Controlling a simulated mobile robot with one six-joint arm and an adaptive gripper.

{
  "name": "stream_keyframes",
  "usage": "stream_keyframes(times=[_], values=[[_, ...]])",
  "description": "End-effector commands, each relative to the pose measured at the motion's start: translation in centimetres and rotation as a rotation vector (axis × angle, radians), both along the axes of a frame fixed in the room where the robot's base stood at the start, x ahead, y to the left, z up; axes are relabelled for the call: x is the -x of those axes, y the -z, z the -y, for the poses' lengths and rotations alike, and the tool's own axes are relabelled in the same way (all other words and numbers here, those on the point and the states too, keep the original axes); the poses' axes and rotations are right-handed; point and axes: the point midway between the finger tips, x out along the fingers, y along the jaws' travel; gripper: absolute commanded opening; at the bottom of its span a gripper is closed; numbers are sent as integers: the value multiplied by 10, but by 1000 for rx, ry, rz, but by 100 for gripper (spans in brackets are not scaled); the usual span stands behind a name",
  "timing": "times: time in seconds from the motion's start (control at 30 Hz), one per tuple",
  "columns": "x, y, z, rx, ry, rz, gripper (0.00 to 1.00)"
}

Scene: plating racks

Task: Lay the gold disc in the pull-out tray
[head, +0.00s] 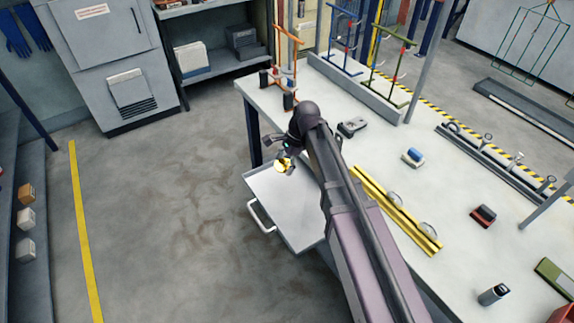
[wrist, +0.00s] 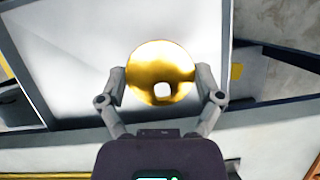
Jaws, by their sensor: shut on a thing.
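The gold disc (wrist: 160,68) is round and shiny, with a small pale spot near its lower middle. My gripper (wrist: 166,90) is shut on the disc, one finger at each side of it. In the head view the disc (head: 282,166) shows small at the end of my gripper (head: 284,160), over the far part of the pull-out tray. The pull-out tray (head: 285,205) is pale and flat, extends from the bench's left side, and has a handle at its front. It fills much of the wrist view behind the disc (wrist: 75,60). I cannot tell the height of the disc above the tray.
The white bench (head: 450,215) lies right of the tray. It bears yellow rails (head: 398,208), a blue-topped block (head: 413,157), a dark red block (head: 483,215) and a grey device (head: 352,127). An orange rack (head: 288,60) stands at its far corner. The floor left of the tray is clear.

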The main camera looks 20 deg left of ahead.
Motion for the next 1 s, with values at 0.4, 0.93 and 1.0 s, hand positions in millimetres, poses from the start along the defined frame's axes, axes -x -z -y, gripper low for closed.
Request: stream_keyframes(times=[0.4, 0.93, 1.0], values=[[0, 9, 0, 0, -3, 0, 37], [0, 45, 0, 1, -3, 1, 37], [0, 48, 0, 0, -4, 1, 37]])
